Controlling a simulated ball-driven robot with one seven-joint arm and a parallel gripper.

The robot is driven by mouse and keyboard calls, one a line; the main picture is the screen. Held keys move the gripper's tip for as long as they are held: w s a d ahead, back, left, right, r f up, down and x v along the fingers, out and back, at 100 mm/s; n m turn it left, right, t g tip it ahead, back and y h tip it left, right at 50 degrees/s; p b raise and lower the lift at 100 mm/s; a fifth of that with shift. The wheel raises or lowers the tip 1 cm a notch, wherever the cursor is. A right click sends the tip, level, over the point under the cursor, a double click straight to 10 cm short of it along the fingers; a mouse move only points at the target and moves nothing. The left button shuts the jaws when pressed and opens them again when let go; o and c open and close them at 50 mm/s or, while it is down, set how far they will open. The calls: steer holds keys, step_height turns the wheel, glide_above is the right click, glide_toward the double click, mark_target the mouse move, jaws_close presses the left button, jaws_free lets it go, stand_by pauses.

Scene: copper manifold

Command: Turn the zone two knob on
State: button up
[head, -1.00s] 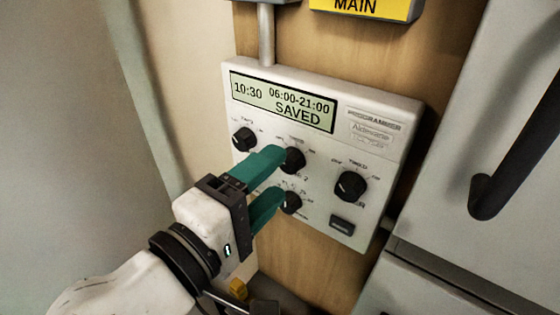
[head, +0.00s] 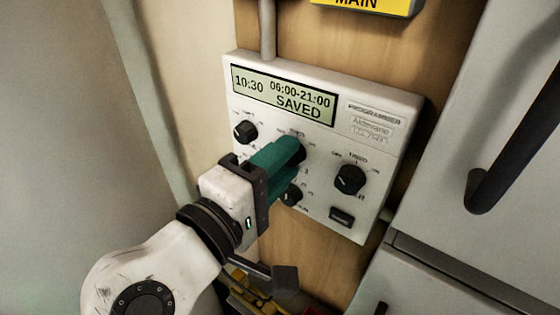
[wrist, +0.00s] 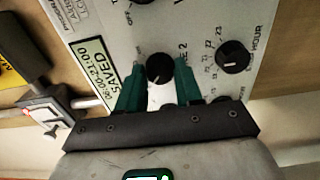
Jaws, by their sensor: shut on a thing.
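The programmer (head: 385,150) is a white panel on the wooden wall, its display (head: 284,96) reading 10:30, 06:00-21:00, SAVED. My gripper (head: 291,152) has its teal fingers at the upper middle black knob. In the wrist view, my gripper (wrist: 159,80) has this knob (wrist: 159,67) between its two fingertips and is shut on it; part of a label ending in "E 2" shows beside it. In the head view the fingers hide most of this knob, and its setting is hard to read.
Other black knobs sit close by: left (head: 245,131), lower middle (head: 292,194) and right (head: 349,179). The hour knob (wrist: 233,57) is near one finger. A small dark button (head: 342,217) is low on the panel. A grey door with a dark handle (head: 510,150) stands at right.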

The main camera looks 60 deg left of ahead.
steer(key=shift+c, duration=1.4)
steer(key=shift+f+m+b, duration=0.15)
steer(key=shift+m+b, duration=0.15)
steer(key=shift+b, duration=0.05)
steer(key=shift+m+b, duration=6.65)
steer(key=shift+m, duration=1.95)
steer(key=o, duration=1)
